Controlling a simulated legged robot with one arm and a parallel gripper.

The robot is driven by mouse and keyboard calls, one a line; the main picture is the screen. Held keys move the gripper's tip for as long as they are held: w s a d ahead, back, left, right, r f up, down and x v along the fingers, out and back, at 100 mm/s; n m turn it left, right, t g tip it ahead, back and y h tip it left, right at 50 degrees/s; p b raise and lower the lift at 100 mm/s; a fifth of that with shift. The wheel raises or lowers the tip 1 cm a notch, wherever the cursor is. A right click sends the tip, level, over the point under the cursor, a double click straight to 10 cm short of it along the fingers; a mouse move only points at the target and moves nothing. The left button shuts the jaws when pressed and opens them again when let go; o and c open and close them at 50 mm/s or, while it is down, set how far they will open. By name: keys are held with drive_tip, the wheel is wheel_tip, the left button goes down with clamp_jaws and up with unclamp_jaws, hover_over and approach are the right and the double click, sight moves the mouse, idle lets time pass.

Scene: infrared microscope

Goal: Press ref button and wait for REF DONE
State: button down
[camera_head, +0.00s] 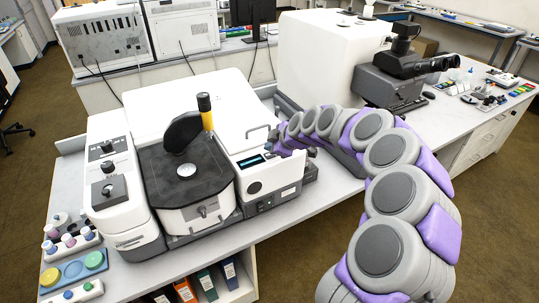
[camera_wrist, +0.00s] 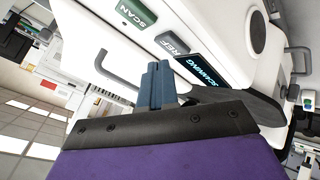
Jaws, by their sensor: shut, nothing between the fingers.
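The white instrument (camera_head: 205,115) stands on the bench, with a small dark display (camera_head: 251,161) on its right front panel. In the wrist view the panel is tilted. It shows a grey REF button (camera_wrist: 172,43), a green SCAN button (camera_wrist: 138,13) and the lit display (camera_wrist: 200,71), whose text appears to read SCANNING. My gripper (camera_wrist: 157,72) is shut and empty. Its blue-grey fingertips are in front of the panel, just below and left of the REF button in the picture. I cannot tell whether they touch the panel. In the head view my gripper (camera_head: 279,150) is beside the panel.
A metal handle (camera_wrist: 115,75) sticks out of the panel near the fingers. A round dark knob or port (camera_wrist: 257,32) is beyond the display. A black and yellow arm piece (camera_head: 205,110) rises over the instrument's stage. A large white box with eyepieces (camera_head: 318,60) stands behind my arm.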

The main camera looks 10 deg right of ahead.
sight(271, 156)
drive_tip(key=shift+r, duration=1.75)
drive_tip(key=shift+r+p, duration=0.35)
drive_tip(key=shift+r, duration=0.4)
drive_tip(key=s+a+r+m+g, duration=0.2)
drive_tip(key=s+a, duration=0.2)
drive_tip(key=s, duration=0.6)
drive_tip(key=s+a+r+m+g, duration=0.15)
drive_tip(key=s+a, duration=0.25)
drive_tip(key=s, duration=0.6)
drive_tip(key=s+d+f+m+g+h, duration=0.1)
drive_tip(key=s+d+f+m+g, duration=0.1)
drive_tip(key=s, duration=0.8)
drive_tip(key=s+d+f+m+g+h, duration=0.2)
drive_tip(key=s+m, duration=0.3)
drive_tip(key=s, duration=0.6)
drive_tip(key=s+d+f+m+g+h, duration=0.1)
drive_tip(key=s+d+f+m+g, duration=0.1)
drive_tip(key=s, duration=0.8)
drive_tip(key=shift+s+d+m+h, duration=0.35)
drive_tip(key=shift+d+m, duration=0.5)
drive_tip(key=shift+m, duration=0.4)
